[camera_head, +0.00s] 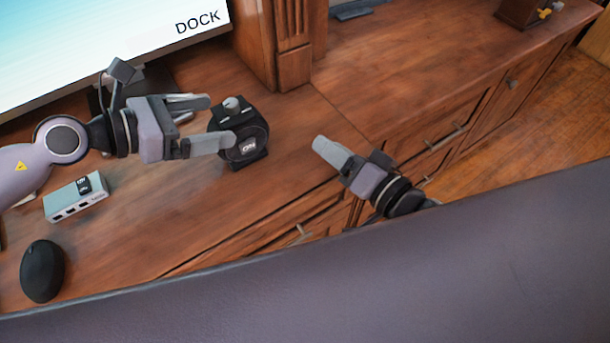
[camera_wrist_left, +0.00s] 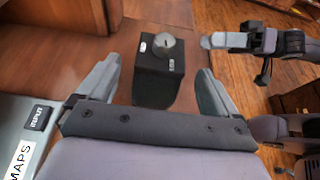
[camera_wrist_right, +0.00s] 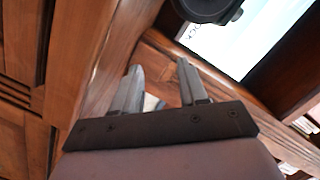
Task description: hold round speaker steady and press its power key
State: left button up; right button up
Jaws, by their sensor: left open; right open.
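The round speaker (camera_head: 250,150) is black, with a grey knob on top and an "ON" label, and stands upright on the wooden desk. My left gripper (camera_head: 220,121) is open at its left side, one finger overlapping its front in the head view. In the left wrist view the speaker (camera_wrist_left: 157,88) shows between the spread fingers, with a visible gap on each side. My right gripper (camera_head: 322,146) is open and empty, to the right of the speaker and apart from it. In the right wrist view a dark round part, apparently the speaker (camera_wrist_right: 208,6), is cut by the top edge.
A white hub box (camera_head: 75,198) and a black mouse (camera_head: 42,271) lie on the desk at left. A monitor marked DOCK (camera_head: 110,40) stands behind. A wooden post (camera_head: 293,50) rises behind the speaker. The desk's front edge and drawers lie below my right gripper.

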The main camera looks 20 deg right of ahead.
aim_at(244, 116)
pick_arm(q)
jog(key=shift+d, duration=0.1)
pick_arm(e)
jog(key=s+a+m+y, duration=0.1)
jog(key=a, duration=0.1)
jog(key=s+a+m+y, duration=0.1)
jog(key=s+a, duration=0.1)
jog(key=s+a+r+m+g+y, duration=0.1)
jog(key=a, duration=0.1)
jog(key=shift+s+a+m+y, duration=0.25)
jog(key=shift+m+y, duration=0.15)
pick_arm(q)
jog(key=shift+x, duration=3.5)
jog(key=c, duration=1.2)
jog(key=shift+c, duration=0.3)
pick_arm(e)
grip_shut()
